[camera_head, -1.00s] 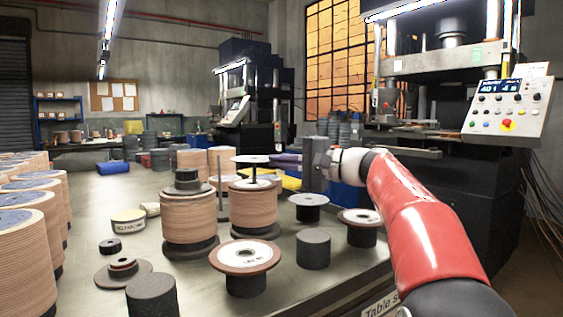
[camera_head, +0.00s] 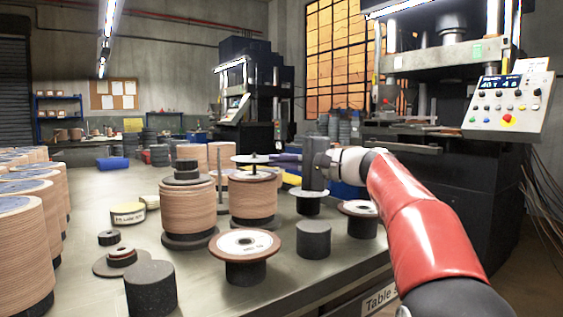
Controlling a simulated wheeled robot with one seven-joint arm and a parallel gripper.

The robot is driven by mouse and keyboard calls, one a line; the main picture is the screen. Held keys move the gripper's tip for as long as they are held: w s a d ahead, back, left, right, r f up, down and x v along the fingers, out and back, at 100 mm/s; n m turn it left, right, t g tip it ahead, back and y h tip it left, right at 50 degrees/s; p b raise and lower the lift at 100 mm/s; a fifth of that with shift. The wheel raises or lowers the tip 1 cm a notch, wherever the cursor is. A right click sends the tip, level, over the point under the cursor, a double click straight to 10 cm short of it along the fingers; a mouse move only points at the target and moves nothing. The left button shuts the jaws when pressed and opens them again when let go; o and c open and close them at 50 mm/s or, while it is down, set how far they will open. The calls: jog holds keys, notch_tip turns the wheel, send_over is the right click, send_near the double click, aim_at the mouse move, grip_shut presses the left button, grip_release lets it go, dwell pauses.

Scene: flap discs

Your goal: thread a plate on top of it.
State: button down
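A thin plate (camera_head: 240,159) with a pale top is held level above the right-hand stack of brown discs (camera_head: 253,201). My gripper (camera_head: 282,159) reaches in from the right and appears shut on the plate's right edge; the fingertips are small and dark here. A dark upright piece (camera_head: 253,170) shows between the plate and the stack top. I cannot tell whether it passes through the plate's hole. The stack stands on a dark base.
A second brown stack (camera_head: 188,212) with a dark cap stands left, close by. A flanged spool (camera_head: 246,244) and dark cylinder (camera_head: 313,240) stand in front. Smaller flanged spools stand right, below my arm. Bare tabletop (camera_head: 210,290) lies at the front.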

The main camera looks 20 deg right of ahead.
jog(key=shift+f, duration=0.1)
jog(key=shift+f+b, duration=1.35)
jog(key=c, duration=1.6)
grip_release()
jog(key=shift+f, duration=0.2)
jog(key=v, duration=0.8)
jog(key=shift+r, duration=0.3)
jog(key=shift+a+r, duration=0.1)
jog(key=shift+r, duration=0.05)
